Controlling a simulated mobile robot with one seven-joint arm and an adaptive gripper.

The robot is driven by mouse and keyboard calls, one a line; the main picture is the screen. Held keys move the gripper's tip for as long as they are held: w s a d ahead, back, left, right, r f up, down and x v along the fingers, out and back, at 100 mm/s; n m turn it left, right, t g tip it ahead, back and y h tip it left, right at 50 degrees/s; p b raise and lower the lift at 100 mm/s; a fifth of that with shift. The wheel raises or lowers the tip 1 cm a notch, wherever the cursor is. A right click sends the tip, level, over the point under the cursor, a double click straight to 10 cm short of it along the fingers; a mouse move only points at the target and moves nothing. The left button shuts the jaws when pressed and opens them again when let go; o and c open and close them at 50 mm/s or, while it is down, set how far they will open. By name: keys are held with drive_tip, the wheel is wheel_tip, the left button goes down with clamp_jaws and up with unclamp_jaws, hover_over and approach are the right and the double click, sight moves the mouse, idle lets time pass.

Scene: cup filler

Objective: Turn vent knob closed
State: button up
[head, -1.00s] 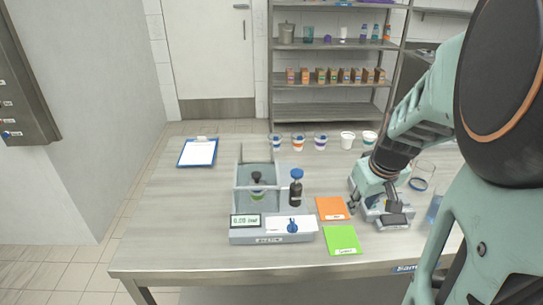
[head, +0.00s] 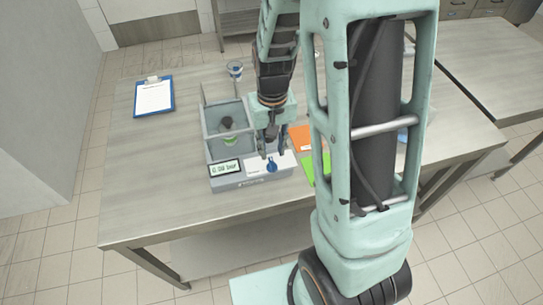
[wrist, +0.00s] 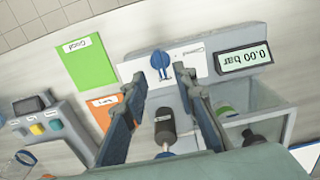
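A blue knob (head: 271,167) sits on a white labelled panel at the front of a grey device (head: 240,182). In the wrist view the knob (wrist: 159,60) lies just ahead of the fingertips, in line with the gap between them. My gripper (head: 272,152) points down above the knob. In the wrist view my gripper (wrist: 161,76) is open, with clear room on both sides of the knob and nothing held. The device's display (wrist: 244,57) reads 0.00 bar. The panel's small print is upside down and hard to read.
A black-capped post (wrist: 165,125) stands behind the knob, between the fingers. Orange (head: 299,139) and green (wrist: 86,58) cards lie to one side. A clipboard (head: 153,97) lies far left. My arm hides the table's right part.

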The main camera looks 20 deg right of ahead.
sight(272, 162)
drive_tip(key=shift+f, duration=2.75)
clamp_jaws()
